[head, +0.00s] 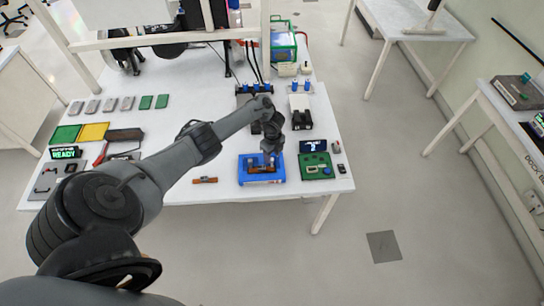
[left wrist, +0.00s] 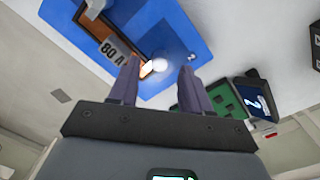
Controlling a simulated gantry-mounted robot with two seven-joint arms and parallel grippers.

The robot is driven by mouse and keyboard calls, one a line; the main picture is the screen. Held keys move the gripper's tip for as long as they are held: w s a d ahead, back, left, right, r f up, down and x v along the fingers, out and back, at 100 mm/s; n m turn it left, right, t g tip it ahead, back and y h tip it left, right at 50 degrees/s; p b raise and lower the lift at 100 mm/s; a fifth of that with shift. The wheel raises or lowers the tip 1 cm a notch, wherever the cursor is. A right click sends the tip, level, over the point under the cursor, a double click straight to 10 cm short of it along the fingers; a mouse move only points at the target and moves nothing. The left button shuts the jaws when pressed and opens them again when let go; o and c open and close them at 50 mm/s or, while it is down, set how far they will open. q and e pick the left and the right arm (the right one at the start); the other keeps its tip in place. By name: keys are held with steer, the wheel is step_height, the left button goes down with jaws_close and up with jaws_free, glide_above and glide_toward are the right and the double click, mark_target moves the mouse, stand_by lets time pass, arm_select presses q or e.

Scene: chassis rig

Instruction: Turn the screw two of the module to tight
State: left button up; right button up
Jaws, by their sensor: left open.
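The module (head: 262,169), a brown-orange block, sits in a blue tray (head: 246,177) near the front edge of the white table. In the left wrist view the module (left wrist: 146,47) has a label reading "80 A", and the blue tray (left wrist: 65,20) lies around it. A round white screw head (left wrist: 159,65) shows at the module's end. My left gripper (head: 268,158) is above the tray in the head view. In the left wrist view its two fingers (left wrist: 158,68) are apart, with the screw head between the tips. Whether they touch it I cannot tell. My right gripper is out of view.
A green board (head: 315,168) with a small display stands right of the tray. The table front between the brown block and the tray is clear.

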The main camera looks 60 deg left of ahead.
mark_target(272, 158)
arm_select(q)
step_height(272, 158, up, 8)
steer(key=p, duration=0.1)
steer(key=shift+w+r, duration=0.15)
steer(key=shift+r, duration=0.05)
stand_by(0.4)
